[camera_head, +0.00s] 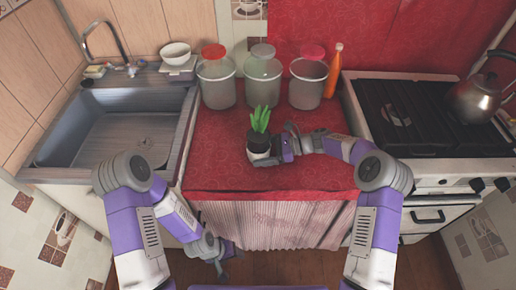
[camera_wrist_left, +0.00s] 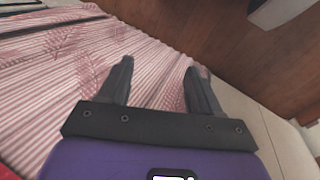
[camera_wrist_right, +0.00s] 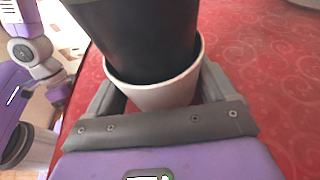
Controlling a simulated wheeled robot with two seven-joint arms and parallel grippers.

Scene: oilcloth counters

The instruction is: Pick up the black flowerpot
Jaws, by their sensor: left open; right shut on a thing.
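The black flowerpot (camera_head: 257,141) holds a green plant (camera_head: 260,120) and stands in a white outer pot (camera_head: 262,160) on the red counter. In the right wrist view the black flowerpot (camera_wrist_right: 140,40) rises out of the white pot (camera_wrist_right: 155,92). My right gripper (camera_head: 278,150) comes from the right, and its fingers (camera_wrist_right: 158,95) are around the white pot, shut on it. My left gripper (camera_head: 222,256) hangs low in front of the counter, open and empty. Its spread fingers (camera_wrist_left: 160,85) show in the left wrist view beside the striped curtain.
Several glass jars (camera_head: 263,83) and an orange bottle (camera_head: 333,70) stand behind the plant. A sink (camera_head: 120,135) is at left. A stove (camera_head: 430,115) with a kettle (camera_head: 475,98) is at right. The red counter (camera_head: 215,165) is clear left of the pot.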

